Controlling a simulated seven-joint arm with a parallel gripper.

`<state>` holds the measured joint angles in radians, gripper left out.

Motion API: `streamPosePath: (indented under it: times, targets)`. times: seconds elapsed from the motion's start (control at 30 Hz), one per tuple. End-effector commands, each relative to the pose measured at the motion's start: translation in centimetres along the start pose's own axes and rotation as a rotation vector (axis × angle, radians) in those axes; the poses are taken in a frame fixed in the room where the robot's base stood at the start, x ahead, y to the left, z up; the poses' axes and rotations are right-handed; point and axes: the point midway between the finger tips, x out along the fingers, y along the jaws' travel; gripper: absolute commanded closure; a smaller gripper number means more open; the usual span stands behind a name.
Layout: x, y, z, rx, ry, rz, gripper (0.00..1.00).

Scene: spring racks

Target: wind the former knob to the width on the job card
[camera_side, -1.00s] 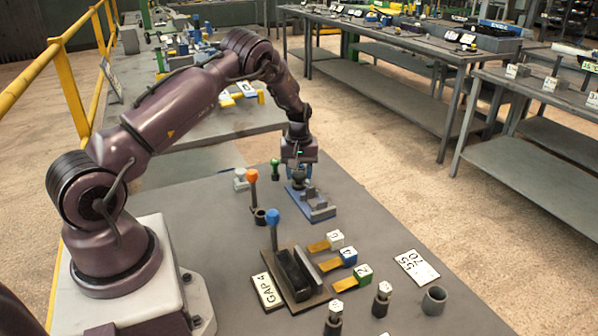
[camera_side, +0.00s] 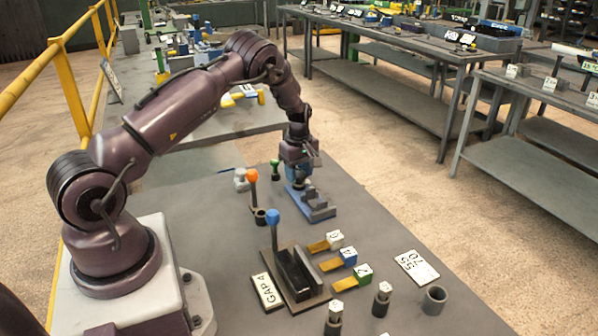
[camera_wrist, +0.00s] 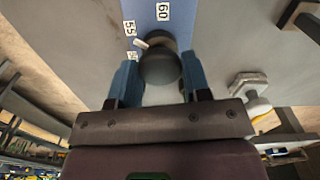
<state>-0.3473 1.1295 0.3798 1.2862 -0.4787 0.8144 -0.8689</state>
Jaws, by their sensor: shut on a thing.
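My gripper (camera_side: 297,182) is shut on the dark grey round knob (camera_wrist: 160,68) of the former. In the wrist view its two blue fingers stand on either side of the knob. The former's blue base (camera_side: 321,214) shows in the side view. A white pointer (camera_wrist: 147,42) sticks out from the knob to the upper left. Its tip lies between the 55 label (camera_wrist: 129,28) and a label below it, partly hidden by the left finger. A 60 label (camera_wrist: 163,12) is above the knob. A white card (camera_side: 417,267) on the bench carries the numbers 70 and 55.
A black fixture (camera_side: 295,275) with a blue-topped lever and a GAP 4 plate (camera_side: 267,291) stands in front. Three tagged yellow-handled pieces lie beside it. An orange-topped lever (camera_side: 251,176) stands left of the former. A grey cup (camera_side: 434,300) is at the right.

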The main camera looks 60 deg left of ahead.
Motion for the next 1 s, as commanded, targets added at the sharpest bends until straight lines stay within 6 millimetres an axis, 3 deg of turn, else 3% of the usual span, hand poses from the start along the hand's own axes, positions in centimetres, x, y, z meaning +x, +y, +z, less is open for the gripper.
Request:
streamPosePath:
  times: [0.33, 0.37, 0.47, 0.77, 1.0]
  targets:
    - [-0.1, 0.0, 0.1, -0.001, -0.003, -0.002, 0.80]
    - [-0.1, 0.0, 0.1, -0.001, -0.003, -0.002, 0.51]
    - [-0.1, 0.0, 0.1, -0.001, -0.002, -0.002, 0.31]
    - [-0.2, 0.0, 0.0, -0.001, -0.001, 0.000, 0.31]
    - [-3.6, 0.1, 0.0, 0.000, 0.000, 0.003, 0.31]
